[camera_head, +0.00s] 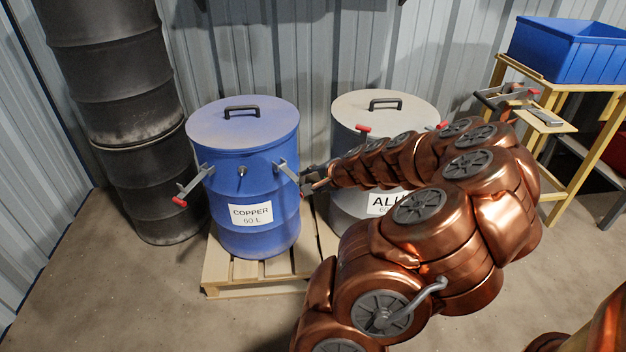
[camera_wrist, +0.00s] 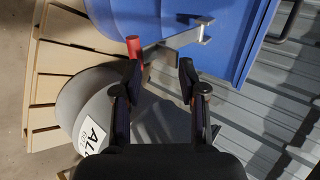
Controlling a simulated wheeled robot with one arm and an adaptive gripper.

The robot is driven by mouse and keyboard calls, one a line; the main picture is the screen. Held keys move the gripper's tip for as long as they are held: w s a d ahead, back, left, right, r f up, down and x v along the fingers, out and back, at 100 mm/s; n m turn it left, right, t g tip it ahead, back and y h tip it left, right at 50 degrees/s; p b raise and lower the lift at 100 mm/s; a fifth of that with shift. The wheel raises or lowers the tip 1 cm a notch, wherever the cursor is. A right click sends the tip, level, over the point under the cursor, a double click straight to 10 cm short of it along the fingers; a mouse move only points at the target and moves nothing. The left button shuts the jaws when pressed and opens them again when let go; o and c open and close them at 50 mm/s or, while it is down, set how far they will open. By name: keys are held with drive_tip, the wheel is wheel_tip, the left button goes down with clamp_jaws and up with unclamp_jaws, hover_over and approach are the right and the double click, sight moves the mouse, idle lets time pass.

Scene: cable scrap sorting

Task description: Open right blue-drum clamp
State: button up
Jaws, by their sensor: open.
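The blue drum (camera_head: 240,185) is labelled COPPER and has its lid on. Its right clamp (camera_head: 286,171) has a grey lever that sticks out from the drum side toward my gripper. In the wrist view this clamp lever (camera_wrist: 165,45) ends in a red grip (camera_wrist: 134,47). My gripper (camera_head: 316,183) is beside the lever, right of the drum. In the wrist view my gripper (camera_wrist: 160,68) is open, its fingertips close to the lever, one near the red grip. I cannot tell whether they touch. The drum's left clamp (camera_head: 194,184) also sticks out, with a red tip.
A grey drum (camera_head: 350,225), its label partly hidden by my copper arm, stands to the right. The blue drum is on a wooden pallet (camera_head: 217,270). Black drums (camera_head: 120,90) are stacked at left. A blue bin (camera_head: 570,50) sits on a yellow stand at right.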

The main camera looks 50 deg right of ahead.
drive_tip(key=v, duration=0.7)
drive_tip(key=shift+s, duration=0.25)
drive_tip(key=shift+r, duration=0.15)
idle(0.4)
drive_tip(key=w+a+r+n+g+y+p, duration=0.25)
drive_tip(key=a+r+n+p, duration=0.4)
drive_tip(key=a, duration=0.75)
drive_tip(key=w+a+r+n+g+y+p, duration=0.2)
drive_tip(key=a+r+n+g+y+p, duration=0.15)
drive_tip(key=a+r+p, duration=0.8)
drive_tip(key=s+a+r+n+g+h+p, duration=0.1)
drive_tip(key=s+a+r+n+g+p, duration=0.35)
drive_tip(key=a, duration=0.85)
drive_tip(key=s+a+r+n+g+h+p, duration=0.1)
drive_tip(key=s+r+n+p, duration=0.4)
drive_tip(key=s, duration=0.9)
wheel_tip(320, 180, up, 6)
drive_tip(key=a+h+p, duration=0.1)
drive_tip(key=h+p, duration=0.1)
drive_tip(key=p, duration=0.1)
drive_tip(key=shift+n+p, duration=0.35)
drive_tip(key=shift+p, duration=0.05)
